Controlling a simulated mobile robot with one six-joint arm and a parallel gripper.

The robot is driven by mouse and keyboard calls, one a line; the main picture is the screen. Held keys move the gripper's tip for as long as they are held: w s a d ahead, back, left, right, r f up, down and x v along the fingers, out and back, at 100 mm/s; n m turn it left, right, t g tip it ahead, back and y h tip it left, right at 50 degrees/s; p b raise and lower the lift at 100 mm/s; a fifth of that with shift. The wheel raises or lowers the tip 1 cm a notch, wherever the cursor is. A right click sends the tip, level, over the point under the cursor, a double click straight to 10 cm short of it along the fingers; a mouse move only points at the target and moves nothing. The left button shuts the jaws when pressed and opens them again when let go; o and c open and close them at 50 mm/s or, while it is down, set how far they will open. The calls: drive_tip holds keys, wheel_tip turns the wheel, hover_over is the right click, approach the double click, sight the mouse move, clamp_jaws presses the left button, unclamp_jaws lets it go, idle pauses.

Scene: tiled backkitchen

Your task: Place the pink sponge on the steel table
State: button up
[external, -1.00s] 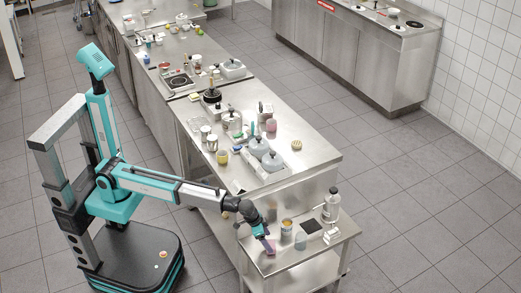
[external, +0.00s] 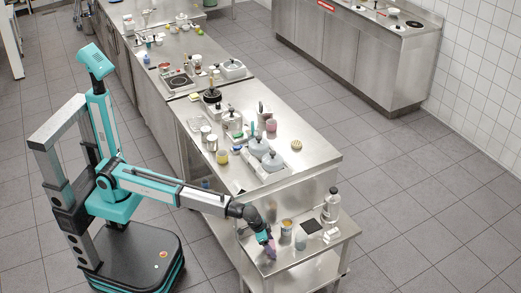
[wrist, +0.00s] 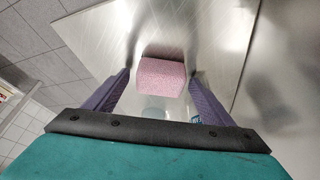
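The pink sponge (wrist: 161,76) is a speckled block centred between my two purple fingers in the wrist view. My gripper (wrist: 161,72) is open, with a narrow gap on each side of the sponge. In the external view my gripper (external: 269,249) points down at the left part of the small steel side table (external: 318,257), and the sponge is mostly hidden by the fingers there. The sponge appears to be on that table's top; its underside is hidden. The larger steel table (external: 313,154) stands behind.
Beside my gripper stand a yellow-labelled tin (external: 286,228), a glass (external: 300,241), a dark square (external: 311,226) and a clear bottle (external: 331,206). A white block (external: 332,236) lies to their right.

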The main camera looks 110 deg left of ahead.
sight(271, 244)
drive_tip(key=c, duration=1.2)
drive_tip(key=shift+o, duration=0.2)
drive_tip(key=shift+r, duration=0.1)
drive_tip(key=shift+r, duration=4.95)
